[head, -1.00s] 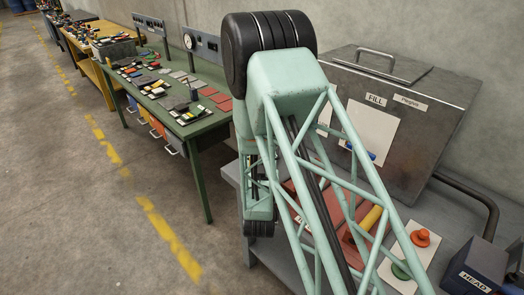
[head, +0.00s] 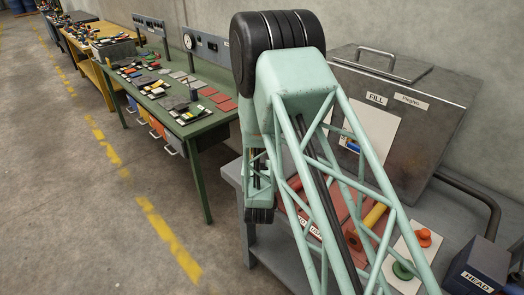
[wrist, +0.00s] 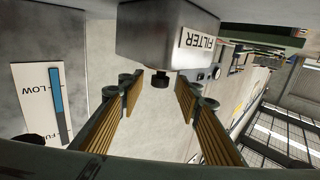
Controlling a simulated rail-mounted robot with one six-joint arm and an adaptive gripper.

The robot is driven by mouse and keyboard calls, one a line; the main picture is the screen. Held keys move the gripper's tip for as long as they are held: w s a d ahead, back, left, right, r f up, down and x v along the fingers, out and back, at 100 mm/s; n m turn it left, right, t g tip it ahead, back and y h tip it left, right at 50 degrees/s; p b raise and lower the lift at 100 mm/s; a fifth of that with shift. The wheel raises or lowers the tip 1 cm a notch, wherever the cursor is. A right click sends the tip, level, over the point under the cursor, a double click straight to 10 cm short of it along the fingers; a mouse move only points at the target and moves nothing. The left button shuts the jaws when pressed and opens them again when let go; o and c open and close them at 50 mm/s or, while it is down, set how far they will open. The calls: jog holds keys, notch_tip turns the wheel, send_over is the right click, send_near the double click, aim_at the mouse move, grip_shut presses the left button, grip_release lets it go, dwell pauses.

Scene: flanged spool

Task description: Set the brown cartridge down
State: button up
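I cannot make out a brown cartridge for certain in either view. My gripper (wrist: 158,85) is open in the wrist view, its two fingers with ribbed yellow-brown pads standing apart. No cartridge shows between the pads. A black knob under a grey box labelled FILTER (wrist: 165,45) appears in the gap, apart from both fingers. In the head view my arm's truss hides much of the bench, and the fingers cannot be made out. A yellow cylinder (head: 375,214) lies behind the truss over a red tray (head: 341,208).
A metal cabinet labelled FILL (head: 435,120) stands at the back of the grey bench. An orange knob (head: 423,238) and a green knob (head: 402,270) sit on a pale plate. A dark box labelled HEAD (head: 478,268) is at the right. A cluttered green table (head: 208,125) stands left.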

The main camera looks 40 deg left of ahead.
jog(key=shift+x, duration=1.2)
jog(key=shift+c, duration=0.8)
grip_shut()
jog(key=shift+r, duration=0.1)
jog(key=shift+r+p, duration=0.9)
jog(key=shift+r, duration=4)
